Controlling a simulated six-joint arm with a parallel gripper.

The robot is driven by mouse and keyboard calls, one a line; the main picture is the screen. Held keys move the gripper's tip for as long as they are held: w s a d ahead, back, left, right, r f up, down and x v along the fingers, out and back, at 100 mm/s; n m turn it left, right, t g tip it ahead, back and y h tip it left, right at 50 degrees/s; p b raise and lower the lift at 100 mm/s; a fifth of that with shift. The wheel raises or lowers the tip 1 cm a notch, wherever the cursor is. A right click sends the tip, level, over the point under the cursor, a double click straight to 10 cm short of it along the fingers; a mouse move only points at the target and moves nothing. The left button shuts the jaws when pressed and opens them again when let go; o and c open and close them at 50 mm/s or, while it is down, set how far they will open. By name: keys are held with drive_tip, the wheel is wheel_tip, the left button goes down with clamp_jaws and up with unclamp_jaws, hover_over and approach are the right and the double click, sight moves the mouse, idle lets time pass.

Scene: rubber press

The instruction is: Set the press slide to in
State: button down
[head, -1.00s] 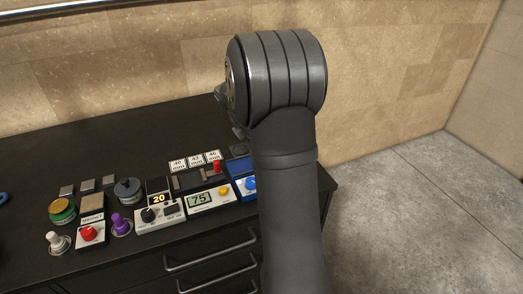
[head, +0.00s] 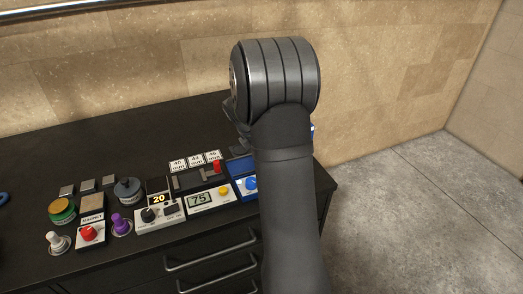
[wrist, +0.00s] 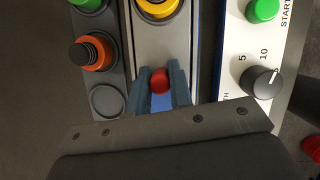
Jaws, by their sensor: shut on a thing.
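In the wrist view, my gripper (wrist: 161,79) is shut on a round red knob (wrist: 160,82). Its two blue-grey fingers stand on the left and right of the knob. The knob sits over a silver slide track (wrist: 198,62), with a patch of blue surface below it between the fingers. I take this to be the press slide, but no in or out marking can be read. In the head view, my own arm hides the gripper and the knob. Part of a blue device (head: 241,168) shows just left of the arm.
A yellow ring (wrist: 156,6) lies at the track's far end. Orange (wrist: 97,53) and green (wrist: 88,3) rings stand left. A white panel (wrist: 232,50) with a black dial and green START button is right. Several small devices crowd the bench (head: 120,140) left of my arm.

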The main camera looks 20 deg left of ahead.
drive_tip(key=shift+w+d, duration=1.45)
drive_tip(key=c, duration=1.3)
unclamp_jaws()
drive_tip(key=v, duration=1.7)
drive_tip(key=shift+s+a+r, duration=0.1)
drive_tip(key=shift+s+r, duration=0.05)
